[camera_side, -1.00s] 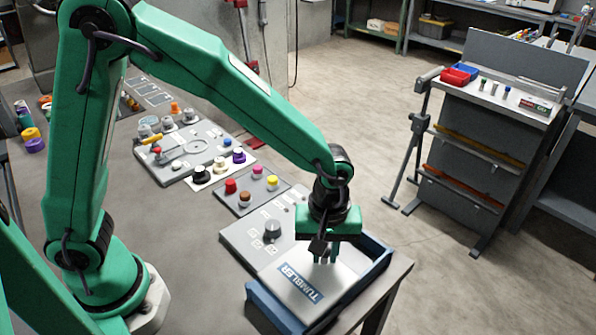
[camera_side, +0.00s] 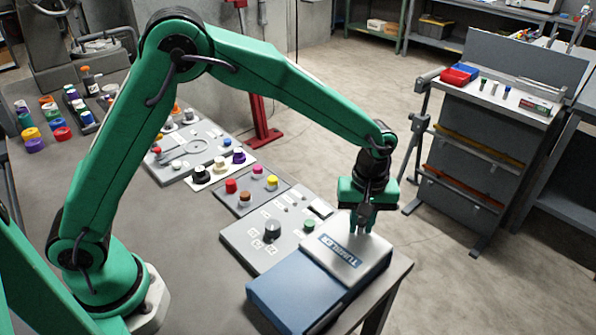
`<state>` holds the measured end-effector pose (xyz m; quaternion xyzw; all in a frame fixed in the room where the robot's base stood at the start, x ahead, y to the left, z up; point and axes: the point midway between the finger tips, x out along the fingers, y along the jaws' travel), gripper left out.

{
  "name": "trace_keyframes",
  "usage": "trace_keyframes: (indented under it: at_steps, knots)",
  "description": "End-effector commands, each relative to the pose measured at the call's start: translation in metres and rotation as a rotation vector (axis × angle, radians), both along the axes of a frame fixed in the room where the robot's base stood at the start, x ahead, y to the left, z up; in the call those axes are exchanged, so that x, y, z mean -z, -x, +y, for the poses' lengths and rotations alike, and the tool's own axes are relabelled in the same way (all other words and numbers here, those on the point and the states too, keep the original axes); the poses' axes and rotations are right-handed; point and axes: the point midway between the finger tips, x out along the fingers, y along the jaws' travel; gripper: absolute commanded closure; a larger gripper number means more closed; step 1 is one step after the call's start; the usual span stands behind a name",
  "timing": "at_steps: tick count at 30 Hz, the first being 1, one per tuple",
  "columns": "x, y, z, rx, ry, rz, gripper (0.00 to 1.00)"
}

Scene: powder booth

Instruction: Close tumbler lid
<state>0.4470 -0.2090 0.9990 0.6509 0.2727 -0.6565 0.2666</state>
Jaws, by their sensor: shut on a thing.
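The tumbler is a blue box (camera_side: 295,288) at the front right corner of the bench. Its silver lid (camera_side: 375,250), with a blue TUMBLER label, covers the back right part of the box. The front left part shows a broad blue face. My gripper (camera_side: 363,229) points down at the far edge of the lid and is shut on the lid there. The fingers partly hide the spot they hold, so the exact grip is unclear.
A grey panel with a dark knob (camera_side: 272,229) and a green button (camera_side: 309,225) adjoins the box. Coloured knobs (camera_side: 258,185) stand on plates further back. The bench edge (camera_side: 402,272) is close on the right. A separate stand (camera_side: 468,165) is beyond it.

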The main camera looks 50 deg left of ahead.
Motion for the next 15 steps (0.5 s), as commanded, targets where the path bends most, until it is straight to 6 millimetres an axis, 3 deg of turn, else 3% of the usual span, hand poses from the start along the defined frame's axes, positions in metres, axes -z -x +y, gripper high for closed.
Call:
trace_keyframes:
  at_steps: [5, 6, 9, 15]
  knots:
    - [-0.0015, -0.0067, -0.0009, -0.003, 0.009, -0.020, 1.00]
    - [-0.0015, -0.0067, -0.0007, -0.004, 0.009, -0.020, 0.79]
    - [-0.0013, -0.0063, -0.0004, -0.004, 0.009, -0.019, 0.59]
    - [-0.0008, -0.0047, -0.0002, -0.004, 0.006, -0.015, 0.59]
